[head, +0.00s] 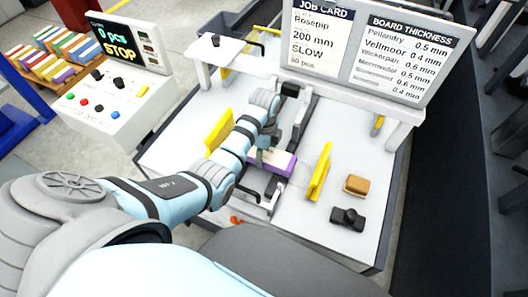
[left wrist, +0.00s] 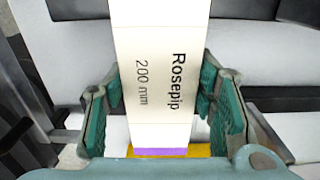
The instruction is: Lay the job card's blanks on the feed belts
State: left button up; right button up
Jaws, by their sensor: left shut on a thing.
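My left gripper (head: 268,152) is at the middle of the machine table, above the feed belt area. It is shut on a white blank stack with a purple edge (head: 285,164). In the left wrist view the stack (left wrist: 150,45) reads "Rosepip 200 mm" and lies between the green finger pads of the gripper (left wrist: 162,112). Dark feed belts (head: 299,116) run under and beside it, partly hidden by my arm; I cannot tell whether the stack touches them. The job card (head: 318,40) reads Rosepip, 200 mm, SLOW. My right gripper is out of view.
Yellow guides (head: 320,172) stand on both sides of the belts. A tan block (head: 356,185) and a black device (head: 348,218) lie at the right. The control panel (head: 115,90) shows "0 pcs STOP". Coloured blank stacks (head: 58,60) stand far left. A board thickness chart (head: 405,60) stands behind.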

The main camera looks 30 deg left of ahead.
pick_arm(q)
jog(key=shift+f, duration=0.15)
jog(key=o, duration=1.6)
jog(key=shift+o, duration=0.2)
notch_tip(320, 180, up, 7)
jog(key=shift+r, duration=0.2)
